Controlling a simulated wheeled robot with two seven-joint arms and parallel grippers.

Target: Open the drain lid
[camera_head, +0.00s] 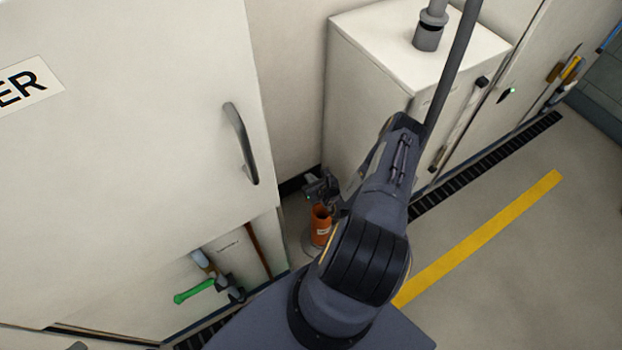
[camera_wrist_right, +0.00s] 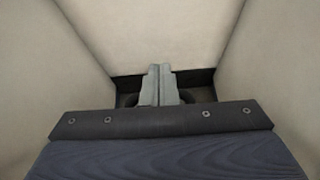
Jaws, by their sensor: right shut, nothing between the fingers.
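My right arm reaches down into the narrow gap between two white cabinets, and its gripper (camera_head: 322,190) is low in that gap. In the right wrist view the two grey fingers (camera_wrist_right: 159,84) are pressed together with nothing between them. An orange cylinder (camera_head: 321,226) with a white label stands just below the gripper in the head view. A pale round rim (camera_head: 309,245) shows on the floor around its base, partly hidden by my arm. I cannot tell for sure which part is the drain lid. In the wrist view dark curved shapes beside the fingers are mostly hidden. My left gripper is out of view.
A tall white cabinet (camera_head: 130,130) with a dark handle (camera_head: 240,143) stands left, and a lower white cabinet (camera_head: 370,75) right. A green-handled valve (camera_head: 195,291) sits at lower left. A dark floor grate (camera_head: 490,165) and a yellow stripe (camera_head: 480,237) lie on open floor at right.

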